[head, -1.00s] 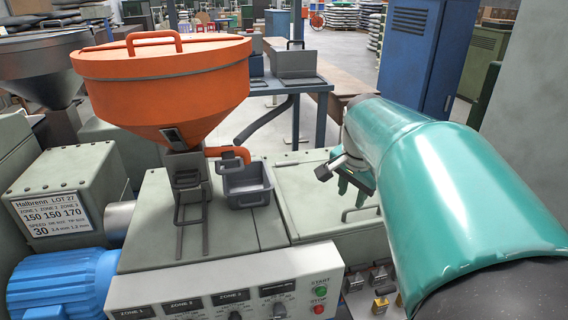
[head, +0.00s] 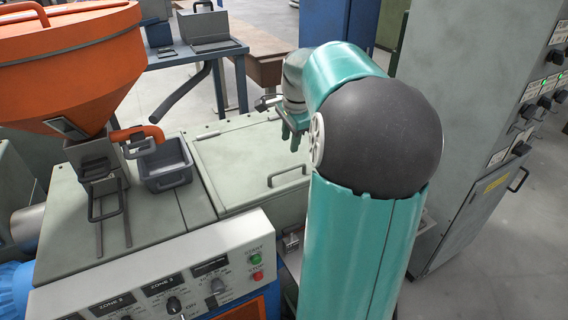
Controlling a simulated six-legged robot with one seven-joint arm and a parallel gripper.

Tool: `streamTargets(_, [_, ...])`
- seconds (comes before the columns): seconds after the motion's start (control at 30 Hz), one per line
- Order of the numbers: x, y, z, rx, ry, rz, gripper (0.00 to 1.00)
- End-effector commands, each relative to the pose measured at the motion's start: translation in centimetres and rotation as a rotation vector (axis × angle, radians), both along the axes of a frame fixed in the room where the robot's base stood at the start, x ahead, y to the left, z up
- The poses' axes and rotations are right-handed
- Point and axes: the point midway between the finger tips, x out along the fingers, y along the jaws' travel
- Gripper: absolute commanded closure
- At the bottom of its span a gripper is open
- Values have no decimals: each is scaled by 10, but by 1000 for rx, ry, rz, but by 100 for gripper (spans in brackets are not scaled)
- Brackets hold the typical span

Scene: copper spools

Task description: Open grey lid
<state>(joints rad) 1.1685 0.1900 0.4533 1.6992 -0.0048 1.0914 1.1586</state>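The grey lid (head: 235,158) is a flat grey-green panel on top of the machine, lying shut. It has hinges along its back edge and a dark bar handle (head: 287,174) near its front right. My gripper (head: 291,142) points down above the right part of the lid, behind the handle and apart from it. Its teal fingers are small and partly hidden by my arm, so I cannot tell if they are open or shut. I see nothing held.
An orange hopper (head: 75,62) with an orange lever (head: 137,134) stands at the left. A grey open bin (head: 166,166) sits left of the lid. The control panel (head: 160,285) is in front. A tall grey cabinet (head: 480,130) stands right, with bare floor beyond it.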

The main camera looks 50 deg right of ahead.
Motion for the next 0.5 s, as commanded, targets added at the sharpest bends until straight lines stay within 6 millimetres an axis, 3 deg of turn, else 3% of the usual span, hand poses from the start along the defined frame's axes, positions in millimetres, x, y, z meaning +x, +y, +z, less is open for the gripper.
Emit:
streamTargets(0.3, [13, -4, -63, 4, 1, 4, 66])
streamTargets(0.5, [20, -6, -95, 2, 1, 5, 66])
